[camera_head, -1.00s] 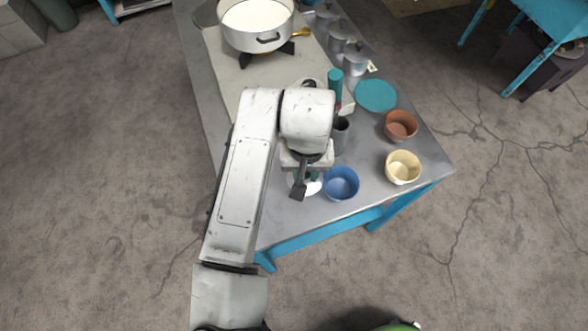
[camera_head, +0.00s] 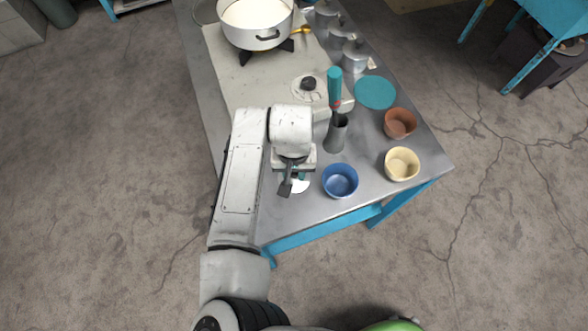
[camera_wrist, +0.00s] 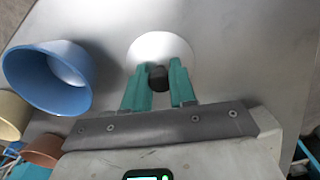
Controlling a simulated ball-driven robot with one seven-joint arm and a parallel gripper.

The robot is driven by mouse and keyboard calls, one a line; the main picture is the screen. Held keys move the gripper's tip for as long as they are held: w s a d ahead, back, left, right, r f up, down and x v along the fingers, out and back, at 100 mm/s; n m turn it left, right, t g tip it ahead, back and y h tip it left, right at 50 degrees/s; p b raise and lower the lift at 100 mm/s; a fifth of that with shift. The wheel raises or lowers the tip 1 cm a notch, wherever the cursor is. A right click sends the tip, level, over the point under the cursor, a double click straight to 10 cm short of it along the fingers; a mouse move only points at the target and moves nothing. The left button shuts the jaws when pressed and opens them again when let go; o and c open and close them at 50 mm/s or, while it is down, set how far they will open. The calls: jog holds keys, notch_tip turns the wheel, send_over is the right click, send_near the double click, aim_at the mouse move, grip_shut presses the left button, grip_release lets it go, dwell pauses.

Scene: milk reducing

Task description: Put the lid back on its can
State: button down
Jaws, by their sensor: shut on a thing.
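My gripper (camera_head: 294,180) is over the near left part of the metal table. In the wrist view, its teal fingers (camera_wrist: 160,82) are shut on the dark knob (camera_wrist: 157,77) of a round, pale lid (camera_wrist: 158,47). The lid's white edge also shows in the head view (camera_head: 302,186), left of the blue bowl. I cannot tell how high it is above the table. Three silver cans stand in a row at the far right edge: a near one (camera_head: 355,59), a middle one (camera_head: 341,36) and a far one (camera_head: 325,15). I cannot tell which can is uncovered.
A blue bowl (camera_head: 340,181), cream bowl (camera_head: 402,164) and brown bowl (camera_head: 400,123) stand on the right. A grey holder (camera_head: 337,138) with a teal-handled tool (camera_head: 335,86) and a teal disc (camera_head: 375,92) lie between lid and cans. A white pot (camera_head: 257,25) stands behind.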

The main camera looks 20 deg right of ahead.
jog(key=c, duration=0.9)
grip_release()
jog(key=shift+f, duration=0.1)
